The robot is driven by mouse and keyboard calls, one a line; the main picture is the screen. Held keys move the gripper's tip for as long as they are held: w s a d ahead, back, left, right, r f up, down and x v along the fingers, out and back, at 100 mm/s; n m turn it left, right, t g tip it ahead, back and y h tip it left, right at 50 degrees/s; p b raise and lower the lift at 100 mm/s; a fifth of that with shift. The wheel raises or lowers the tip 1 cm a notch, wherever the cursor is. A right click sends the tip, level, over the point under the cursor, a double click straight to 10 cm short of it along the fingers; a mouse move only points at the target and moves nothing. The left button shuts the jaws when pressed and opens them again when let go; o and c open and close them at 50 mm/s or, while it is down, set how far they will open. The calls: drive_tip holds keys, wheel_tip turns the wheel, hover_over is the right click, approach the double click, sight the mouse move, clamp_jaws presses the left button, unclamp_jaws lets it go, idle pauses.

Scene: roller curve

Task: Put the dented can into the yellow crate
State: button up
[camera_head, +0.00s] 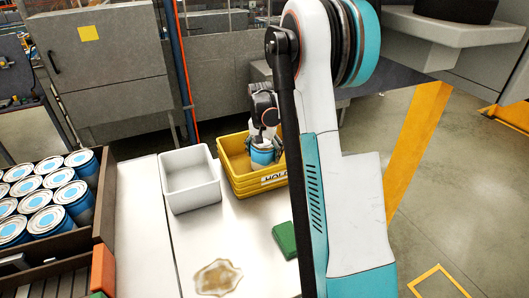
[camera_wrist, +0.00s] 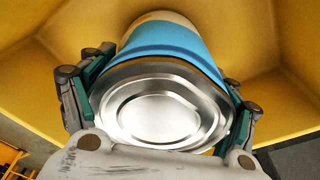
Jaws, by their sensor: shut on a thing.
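The yellow crate (camera_head: 239,178) with a "HOLD" label stands on the white table in the head view. My gripper (camera_head: 264,146) is over its opening and shut on a blue can (camera_head: 262,157). In the wrist view my gripper (camera_wrist: 158,110) has a finger on each side of the can, with its silver end (camera_wrist: 160,105) toward the camera. The can's blue side (camera_wrist: 170,42) points away into the crate. The yellow crate walls (camera_wrist: 285,50) surround it there.
An empty white bin (camera_head: 190,178) stands left of the crate. A green block (camera_head: 284,240) and a brown spill (camera_head: 218,277) are on the table in front. A dark tray (camera_head: 106,195) with several blue cans is at the left, by an orange block (camera_head: 103,270).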

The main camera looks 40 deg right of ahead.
drive_tip(key=o, duration=1.3)
drive_tip(key=shift+r, duration=0.1)
drive_tip(key=shift+r+p, duration=2.95)
drive_tip(key=shift+r, duration=3.05)
drive_tip(key=s+a, duration=0.2)
drive_tip(key=a, duration=0.2)
drive_tip(key=s+a, duration=0.2)
drive_tip(key=a, duration=0.2)
drive_tip(key=s+a+r, duration=0.1)
drive_tip(key=s+a, duration=0.2)
drive_tip(key=a, duration=0.1)
drive_tip(key=shift+s+a, duration=0.1)
